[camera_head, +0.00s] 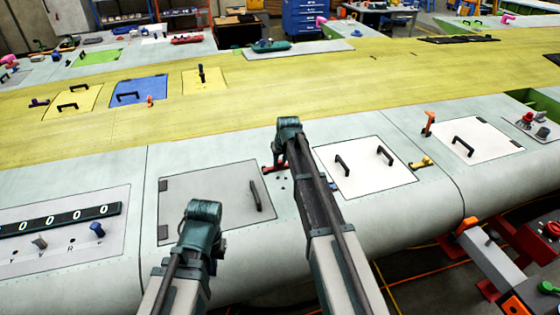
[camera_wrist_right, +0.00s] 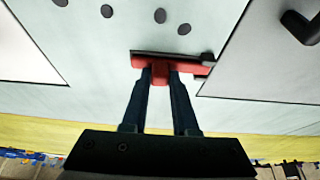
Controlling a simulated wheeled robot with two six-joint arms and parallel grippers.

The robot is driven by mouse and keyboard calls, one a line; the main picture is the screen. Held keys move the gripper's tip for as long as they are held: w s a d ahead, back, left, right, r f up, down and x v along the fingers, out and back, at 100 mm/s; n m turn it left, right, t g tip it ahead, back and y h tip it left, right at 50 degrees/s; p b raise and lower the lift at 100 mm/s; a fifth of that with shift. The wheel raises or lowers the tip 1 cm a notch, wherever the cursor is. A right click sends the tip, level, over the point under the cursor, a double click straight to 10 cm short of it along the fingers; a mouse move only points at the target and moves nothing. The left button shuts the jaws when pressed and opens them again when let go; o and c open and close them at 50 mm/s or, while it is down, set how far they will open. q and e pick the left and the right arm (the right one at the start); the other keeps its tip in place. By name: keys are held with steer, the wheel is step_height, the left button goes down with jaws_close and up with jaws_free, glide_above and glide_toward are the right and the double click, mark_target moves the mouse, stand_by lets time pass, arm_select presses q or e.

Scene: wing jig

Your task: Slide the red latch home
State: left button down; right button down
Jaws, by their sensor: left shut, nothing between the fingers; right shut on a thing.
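The red latch (camera_head: 269,169) sits on the pale wing skin between a grey hatch (camera_head: 200,190) and a white panel (camera_head: 340,180). My right gripper (camera_wrist_right: 161,76) is shut on the latch's red tab (camera_wrist_right: 160,80). In the right wrist view a dark rail runs along the latch, and the latch's right end reaches the edge of the grey hatch. My right arm partly covers this spot in the head view. My left gripper (camera_head: 219,243) is shut and empty, low in front of the grey hatch, mostly hidden by its own wrist.
The grey hatch has a black handle (camera_head: 255,196) and dark hinges at its left. The white panel has two black handles and a yellow latch (camera_head: 422,163) at its right. A counter panel (camera_head: 60,225) with a blue knob lies at the left. Several dark holes (camera_wrist_right: 160,16) lie near the red latch.

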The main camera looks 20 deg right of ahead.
mark_target(269, 167)
steer(key=a, duration=0.4)
steer(key=shift+s, duration=0.1)
arm_select(q)
steer(key=shift+d, duration=0.1)
arm_select(e)
steer(key=shift+d, duration=0.1)
steer(key=c, duration=0.7)
jaws_free()
